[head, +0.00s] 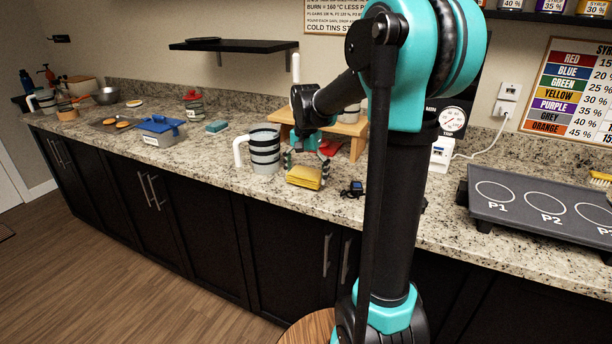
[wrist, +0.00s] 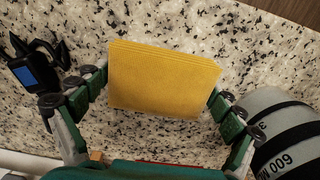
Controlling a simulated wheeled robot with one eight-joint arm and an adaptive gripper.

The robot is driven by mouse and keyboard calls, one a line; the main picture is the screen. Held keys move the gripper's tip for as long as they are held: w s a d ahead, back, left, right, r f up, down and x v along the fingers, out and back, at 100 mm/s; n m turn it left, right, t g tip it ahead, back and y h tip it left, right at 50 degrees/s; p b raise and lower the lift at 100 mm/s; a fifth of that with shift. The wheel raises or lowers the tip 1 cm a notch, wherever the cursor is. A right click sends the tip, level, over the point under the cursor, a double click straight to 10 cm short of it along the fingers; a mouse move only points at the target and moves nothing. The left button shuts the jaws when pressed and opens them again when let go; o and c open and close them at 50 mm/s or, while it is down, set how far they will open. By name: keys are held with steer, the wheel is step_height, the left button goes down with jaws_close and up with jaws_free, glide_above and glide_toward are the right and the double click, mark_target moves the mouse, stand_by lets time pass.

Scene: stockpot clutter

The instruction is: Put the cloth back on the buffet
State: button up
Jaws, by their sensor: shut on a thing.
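The yellow folded cloth (head: 304,177) is at the front part of the granite counter, just right of a grey striped jug (head: 264,152). My gripper (head: 306,162) is over it with a finger at each side. In the wrist view the cloth (wrist: 165,78) spans the space between the two fingers of my gripper (wrist: 160,92), which are shut on its left and right edges. I cannot tell whether the cloth touches the counter or is just above it.
A small black device (head: 353,189) lies close right of the cloth. A wooden stand (head: 352,130) is behind. A blue-lidded container (head: 161,130) and a teal block (head: 216,127) are to the left. A dark hotplate (head: 540,208) is at the right.

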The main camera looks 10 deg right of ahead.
steer(key=shift+f, duration=0.65)
steer(key=o, duration=0.9)
